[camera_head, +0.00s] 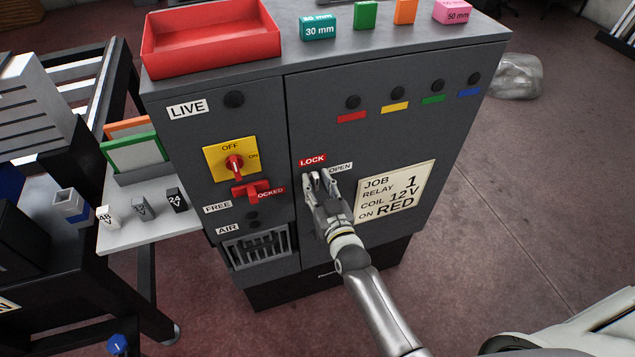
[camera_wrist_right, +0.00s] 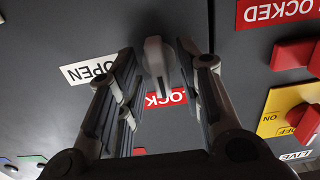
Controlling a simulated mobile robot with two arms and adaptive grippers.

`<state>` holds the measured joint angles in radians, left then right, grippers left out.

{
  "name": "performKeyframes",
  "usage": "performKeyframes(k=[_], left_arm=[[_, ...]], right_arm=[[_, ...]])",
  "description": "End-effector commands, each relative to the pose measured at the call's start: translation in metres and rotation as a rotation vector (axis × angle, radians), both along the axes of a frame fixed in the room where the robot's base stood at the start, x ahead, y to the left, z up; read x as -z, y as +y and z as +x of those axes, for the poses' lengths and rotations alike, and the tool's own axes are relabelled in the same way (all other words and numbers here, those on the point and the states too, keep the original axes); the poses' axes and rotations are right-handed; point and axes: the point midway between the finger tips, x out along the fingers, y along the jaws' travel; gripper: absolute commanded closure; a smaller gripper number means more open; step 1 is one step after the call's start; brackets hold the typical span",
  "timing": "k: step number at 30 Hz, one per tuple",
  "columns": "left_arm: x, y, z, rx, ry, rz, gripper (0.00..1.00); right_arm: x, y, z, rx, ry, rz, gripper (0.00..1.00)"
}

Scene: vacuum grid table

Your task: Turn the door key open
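The door key (camera_wrist_right: 157,58), a pale grey handle, shows at the top middle of the right wrist view. My right gripper (camera_head: 318,180) is at the cabinet door (camera_head: 375,135), by the red LOCK label (camera_head: 312,160) and the white OPEN label (camera_head: 340,168). In the right wrist view its fingers (camera_wrist_right: 158,62) stand apart on either side of the key, with a narrow gap visible on the left. Whether the right finger touches the key is unclear. In the head view the gripper mostly hides the key. My left gripper is not in view.
Left of the door are a yellow switch plate (camera_head: 218,160) with a red knob and a red lever (camera_head: 258,190). A job card (camera_head: 396,190) is on the door's right. A red tray (camera_head: 211,40) and small blocks stand on top. A side shelf (camera_head: 150,228) is at left.

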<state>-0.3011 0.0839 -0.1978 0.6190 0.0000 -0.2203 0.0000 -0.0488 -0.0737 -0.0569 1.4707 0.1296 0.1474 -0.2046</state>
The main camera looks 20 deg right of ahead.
Motion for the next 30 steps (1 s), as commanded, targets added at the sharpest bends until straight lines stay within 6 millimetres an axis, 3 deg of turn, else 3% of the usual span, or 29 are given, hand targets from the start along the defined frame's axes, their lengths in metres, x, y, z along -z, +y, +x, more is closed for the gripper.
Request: performKeyframes(k=[9,17,30], left_arm=[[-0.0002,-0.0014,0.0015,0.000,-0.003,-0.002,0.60],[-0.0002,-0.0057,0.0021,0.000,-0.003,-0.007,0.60],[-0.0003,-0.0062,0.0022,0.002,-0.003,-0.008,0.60]], right_arm=[[0.0002,0.0001,0.0017,0.000,0.000,0.000,0.67],[-0.0002,0.0000,0.0018,0.000,-0.001,0.000,1.00],[-0.0006,-0.0005,0.0022,0.000,0.000,0.054,1.00]])
